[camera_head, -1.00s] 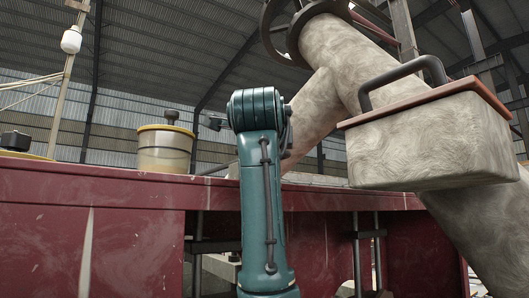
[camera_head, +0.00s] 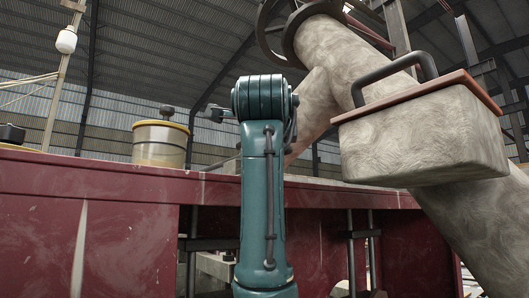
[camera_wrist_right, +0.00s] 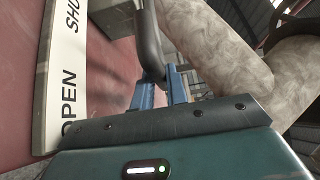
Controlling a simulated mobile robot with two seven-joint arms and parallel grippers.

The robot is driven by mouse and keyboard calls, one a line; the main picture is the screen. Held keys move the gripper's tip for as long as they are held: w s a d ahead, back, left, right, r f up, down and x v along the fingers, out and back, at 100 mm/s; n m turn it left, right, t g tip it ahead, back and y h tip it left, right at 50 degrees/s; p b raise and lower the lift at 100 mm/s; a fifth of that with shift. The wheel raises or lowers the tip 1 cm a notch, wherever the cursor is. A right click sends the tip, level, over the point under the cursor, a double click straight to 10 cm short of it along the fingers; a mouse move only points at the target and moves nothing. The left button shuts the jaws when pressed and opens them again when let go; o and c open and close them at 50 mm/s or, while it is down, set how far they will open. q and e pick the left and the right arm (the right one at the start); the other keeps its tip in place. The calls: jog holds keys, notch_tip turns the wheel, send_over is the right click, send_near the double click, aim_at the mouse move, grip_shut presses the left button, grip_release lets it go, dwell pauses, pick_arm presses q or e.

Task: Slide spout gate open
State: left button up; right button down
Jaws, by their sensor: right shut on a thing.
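In the right wrist view, the blue fingers of my right gripper (camera_wrist_right: 157,92) are shut on the lower end of a dark grey bar-like handle (camera_wrist_right: 147,45). A white plate (camera_wrist_right: 57,75) with the words OPEN and SHUT stands at the left, beside a dull red surface (camera_wrist_right: 105,70). The gate's sliding edge cannot be made out. In the head view, a teal arm of mine rises in the middle, and no gripper fingers show. A pale mottled spout box (camera_head: 425,140) at the right has a red-brown top plate (camera_head: 420,97) and a dark handle (camera_head: 395,78); nothing grips this handle.
Thick pale pipes (camera_head: 345,60) rise behind the box, with a dark flange ring (camera_head: 272,30). A red steel beam (camera_head: 100,180) runs across the front. A yellow-rimmed container (camera_head: 160,145) stands on it at the left. Pipes also fill the right of the wrist view (camera_wrist_right: 225,60).

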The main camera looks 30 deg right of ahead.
jog(key=shift+s+d+b, duration=0.2)
jog(key=shift+s+b, duration=0.85)
jog(key=shift+s, duration=1.75)
jog(key=c, duration=1.4)
grip_release()
jog(key=shift+w, duration=0.1)
jog(key=b+v, duration=0.1)
jog(key=v, duration=0.6)
jog(key=shift+f+b, duration=0.2)
jog(key=shift+b, duration=0.1)
